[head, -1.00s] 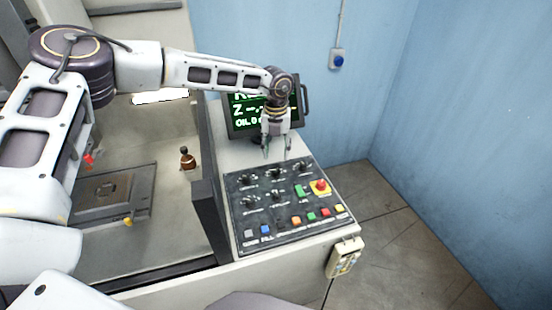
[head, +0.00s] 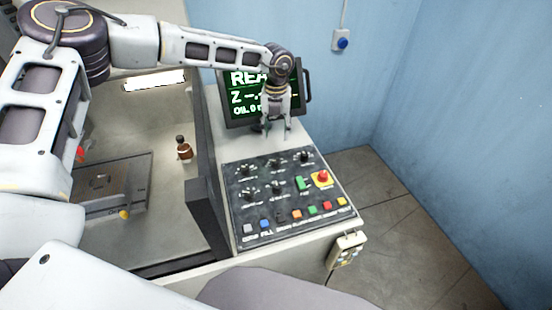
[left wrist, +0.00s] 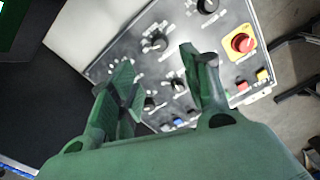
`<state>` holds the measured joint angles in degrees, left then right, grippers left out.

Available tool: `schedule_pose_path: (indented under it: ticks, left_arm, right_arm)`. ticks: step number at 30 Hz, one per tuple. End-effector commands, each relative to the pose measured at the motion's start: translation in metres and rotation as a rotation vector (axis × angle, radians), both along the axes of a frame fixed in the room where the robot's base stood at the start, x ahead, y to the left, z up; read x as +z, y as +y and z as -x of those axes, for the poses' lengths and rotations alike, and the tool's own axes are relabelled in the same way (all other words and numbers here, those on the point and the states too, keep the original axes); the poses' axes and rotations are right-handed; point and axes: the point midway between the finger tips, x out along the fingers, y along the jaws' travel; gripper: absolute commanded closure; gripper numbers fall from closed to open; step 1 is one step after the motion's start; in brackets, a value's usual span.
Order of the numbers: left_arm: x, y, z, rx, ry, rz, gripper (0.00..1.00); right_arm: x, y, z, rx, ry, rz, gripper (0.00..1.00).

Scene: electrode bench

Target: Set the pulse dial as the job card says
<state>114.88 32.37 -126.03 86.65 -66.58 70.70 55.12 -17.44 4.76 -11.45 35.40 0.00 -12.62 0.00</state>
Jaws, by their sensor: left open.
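The control panel (head: 262,207) carries several black dials in two rows, among them an upper-left dial (head: 247,170), an upper-middle dial (head: 275,163) and an upper-right dial (head: 304,157). Their labels are too small to read, so I cannot tell which is the pulse dial. I see no readable job card. My left gripper (head: 277,131) is open and empty, pointing down above the panel's back edge, before the screen. In the left wrist view its green fingers (left wrist: 160,80) are apart, with a dial (left wrist: 158,41) showing between and beyond them. My right gripper is not in view.
A red emergency stop (head: 322,177) and coloured buttons sit on the panel. A handheld pendant (head: 345,250) hangs at its front right. A brown bottle (head: 184,149) stands in the tank at left.

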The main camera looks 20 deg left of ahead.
Motion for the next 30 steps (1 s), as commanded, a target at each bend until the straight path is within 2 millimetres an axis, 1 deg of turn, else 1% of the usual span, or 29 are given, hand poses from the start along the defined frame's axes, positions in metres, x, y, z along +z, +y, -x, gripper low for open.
schedule_pose_path:
  ticks: [5, 8, 14, 24, 30]
  left_arm:
    - [-0.01, 0.0, 0.0, 0.0, 0.001, -0.002, 0.53]
    - [-0.019, 0.0, 0.0, -0.001, 0.001, -0.002, 0.53]
    - [-0.043, 0.0, 0.001, 0.0, 0.003, -0.001, 0.53]
    - [-0.088, 0.0, 0.001, 0.0, 0.003, -0.003, 0.53]
    - [-0.114, 0.0, 0.001, 0.0, 0.002, -0.002, 0.53]
  right_arm:
    - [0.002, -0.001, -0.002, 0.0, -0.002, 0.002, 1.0]
    - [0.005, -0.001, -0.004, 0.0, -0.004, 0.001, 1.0]
    - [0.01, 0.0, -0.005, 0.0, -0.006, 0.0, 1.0]
    - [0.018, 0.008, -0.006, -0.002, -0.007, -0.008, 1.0]
    - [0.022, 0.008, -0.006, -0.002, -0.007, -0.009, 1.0]
